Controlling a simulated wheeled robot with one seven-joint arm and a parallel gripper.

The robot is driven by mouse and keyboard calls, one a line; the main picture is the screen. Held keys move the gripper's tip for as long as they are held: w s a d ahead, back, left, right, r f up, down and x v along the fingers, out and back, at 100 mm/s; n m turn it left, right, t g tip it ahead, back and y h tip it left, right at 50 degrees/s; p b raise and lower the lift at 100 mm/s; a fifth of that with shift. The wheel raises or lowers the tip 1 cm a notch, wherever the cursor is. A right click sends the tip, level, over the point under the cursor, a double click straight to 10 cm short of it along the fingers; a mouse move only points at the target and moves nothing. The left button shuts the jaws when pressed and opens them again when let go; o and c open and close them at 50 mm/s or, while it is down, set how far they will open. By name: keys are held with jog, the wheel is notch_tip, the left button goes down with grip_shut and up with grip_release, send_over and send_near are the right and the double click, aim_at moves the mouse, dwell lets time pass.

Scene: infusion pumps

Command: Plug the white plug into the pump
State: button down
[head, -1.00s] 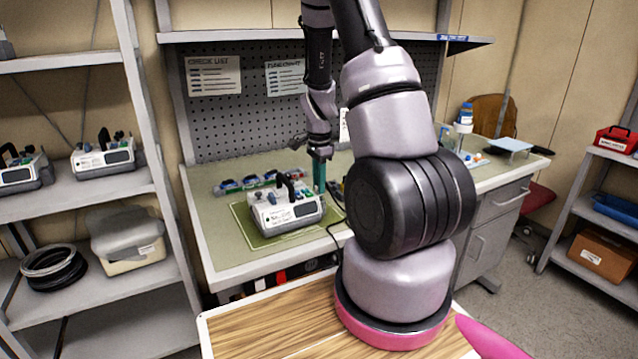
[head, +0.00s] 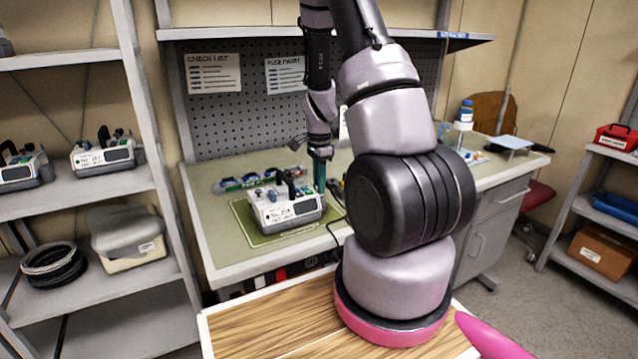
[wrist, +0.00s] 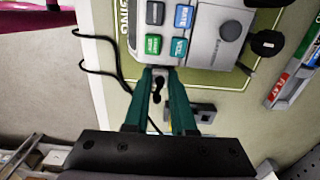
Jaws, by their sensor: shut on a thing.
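The pump (head: 286,212) is a white and grey box with a black handle, standing on a green mat on the bench. Its button side, with green and blue buttons, fills the upper middle of the wrist view (wrist: 205,32). My gripper (head: 319,187) points down at the pump's right end. In the wrist view, its teal fingers (wrist: 160,72) are close together at the pump's edge, shut on the plug. The plug is mostly hidden between the fingertips; a small dark part and a black cable (wrist: 101,70) show there. I cannot tell whether the plug sits in the pump's socket.
The green mat (head: 252,236) lies under the pump on the bench (head: 215,245). A row of small coloured parts (head: 245,180) lies behind the pump. A pegboard (head: 225,120) stands at the back. Shelves with other pumps (head: 105,155) are at left.

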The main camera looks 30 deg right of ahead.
jog(key=shift+f, duration=0.15)
jog(key=shift+c, duration=1.3)
grip_release()
jog(key=shift+r, duration=3.55)
